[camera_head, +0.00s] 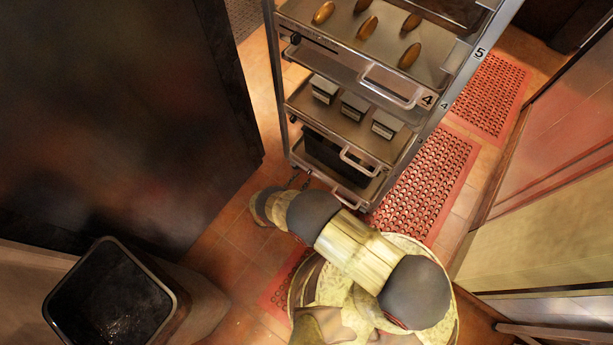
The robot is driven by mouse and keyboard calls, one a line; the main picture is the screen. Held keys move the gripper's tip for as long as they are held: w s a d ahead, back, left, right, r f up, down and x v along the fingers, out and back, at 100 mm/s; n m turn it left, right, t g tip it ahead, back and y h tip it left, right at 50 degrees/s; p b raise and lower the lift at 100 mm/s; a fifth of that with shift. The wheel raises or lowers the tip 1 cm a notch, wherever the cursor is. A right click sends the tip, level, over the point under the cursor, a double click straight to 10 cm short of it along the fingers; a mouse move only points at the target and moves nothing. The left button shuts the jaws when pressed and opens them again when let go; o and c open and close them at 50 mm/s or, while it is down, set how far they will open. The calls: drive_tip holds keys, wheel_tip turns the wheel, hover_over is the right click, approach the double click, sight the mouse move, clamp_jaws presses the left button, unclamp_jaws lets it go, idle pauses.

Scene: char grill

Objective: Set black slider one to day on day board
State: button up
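My arm (357,250) reaches from the lower middle up and left toward the foot of a metal rack. The far end of my arm (266,206) is low, just left of the rack's lower front corner.
The metal rack (432,128) holds trays with several brown oval items (366,27) and three small pale-topped boxes (354,106). A dark cabinet (110,110) stands left, a black bin (110,300) lower left. Red perforated mats (425,190) lie on the tiled floor right of the rack.

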sight(308, 174)
drive_tip(key=shift+b+x, duration=0.6)
drive_tip(key=shift+x, duration=1.8)
drive_tip(key=c, duration=0.4)
clamp_jaws()
